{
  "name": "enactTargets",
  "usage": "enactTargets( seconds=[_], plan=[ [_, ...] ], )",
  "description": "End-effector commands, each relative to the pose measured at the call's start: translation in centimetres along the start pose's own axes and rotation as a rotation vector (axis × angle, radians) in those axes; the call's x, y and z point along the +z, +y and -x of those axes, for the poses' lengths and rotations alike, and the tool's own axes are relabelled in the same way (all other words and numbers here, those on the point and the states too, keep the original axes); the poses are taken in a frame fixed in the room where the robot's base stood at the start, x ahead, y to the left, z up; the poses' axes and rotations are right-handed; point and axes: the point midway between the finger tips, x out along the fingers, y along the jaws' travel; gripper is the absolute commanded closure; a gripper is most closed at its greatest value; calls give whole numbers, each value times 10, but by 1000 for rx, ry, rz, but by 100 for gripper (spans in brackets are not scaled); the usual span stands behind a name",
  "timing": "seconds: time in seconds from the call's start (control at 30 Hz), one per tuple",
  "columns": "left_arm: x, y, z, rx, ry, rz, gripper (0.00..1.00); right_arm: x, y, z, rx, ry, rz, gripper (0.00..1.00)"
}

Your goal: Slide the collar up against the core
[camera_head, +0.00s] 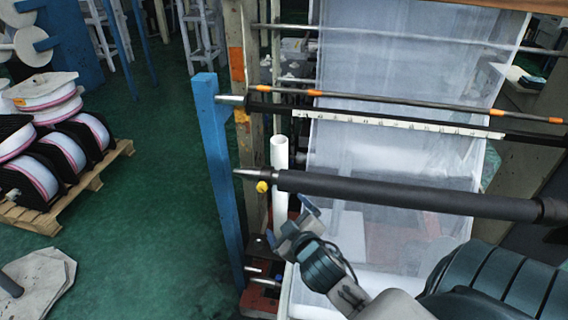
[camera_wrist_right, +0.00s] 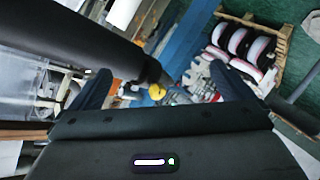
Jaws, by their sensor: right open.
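A long dark core (camera_head: 400,193) lies level on a shaft whose pale tapered tip points left. A small dark collar (camera_head: 270,177) with a yellow knob (camera_head: 262,187) sits on the shaft at the core's left end; I cannot tell whether they touch. In the right wrist view the core (camera_wrist_right: 75,38) crosses the upper left, and the collar (camera_wrist_right: 153,72) with its yellow knob (camera_wrist_right: 157,92) shows between my fingers. My right gripper (camera_head: 292,223) is open and empty, below and apart from the collar. My left gripper is out of view.
A blue post (camera_head: 219,180) stands left of the shaft tip. A white upright tube (camera_head: 280,160) stands behind the collar. A thin bar with orange bands (camera_head: 400,104) and clear film (camera_head: 390,60) are behind. A pallet (camera_head: 90,190) of rolls stands left; green floor between is free.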

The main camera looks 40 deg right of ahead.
Motion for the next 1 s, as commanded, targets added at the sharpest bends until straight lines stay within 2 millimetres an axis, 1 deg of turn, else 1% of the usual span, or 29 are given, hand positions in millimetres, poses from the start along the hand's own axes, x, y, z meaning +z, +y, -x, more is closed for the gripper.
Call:
enactTargets(
  seconds=[0.03,0.07,0.1,0.17,0.2,0.23,0.3,0.4,0.5,0.6,0.63,0.7,0.77,0.87,0.9,0.97,1.0],
  plan=[
    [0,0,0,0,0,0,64,-28,17,-12,65,119,65,0],
    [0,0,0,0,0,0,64,-43,25,-17,101,186,105,0],
    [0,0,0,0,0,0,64,-64,34,-21,144,274,159,0],
    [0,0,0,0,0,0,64,-93,45,-25,204,401,243,0],
    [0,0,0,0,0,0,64,-112,51,-26,242,486,304,0],
    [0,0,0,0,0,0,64,-126,54,-25,269,549,351,0],
    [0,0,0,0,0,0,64,-158,59,-23,327,695,471,0],
    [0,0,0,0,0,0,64,-197,58,-15,396,903,664,0],
    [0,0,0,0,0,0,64,-226,48,-8,437,1097,873,0],
    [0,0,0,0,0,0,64,-241,34,-4,450,1273,1100,0],
    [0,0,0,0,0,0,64,-243,30,-5,447,1321,1170,0],
    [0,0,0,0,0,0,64,-244,19,-7,425,1427,1338,0],
    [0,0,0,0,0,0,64,-240,12,-12,391,1507,1484,0],
    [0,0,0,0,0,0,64,-225,7,-25,295,1616,1729,0],
    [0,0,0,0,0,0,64,-217,8,-31,242,1651,1826,0],
    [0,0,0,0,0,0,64,-202,12,-42,148,1692,1967,0],
    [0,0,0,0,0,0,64,-191,18,-49,73,1711,2058,0]
  ],
)
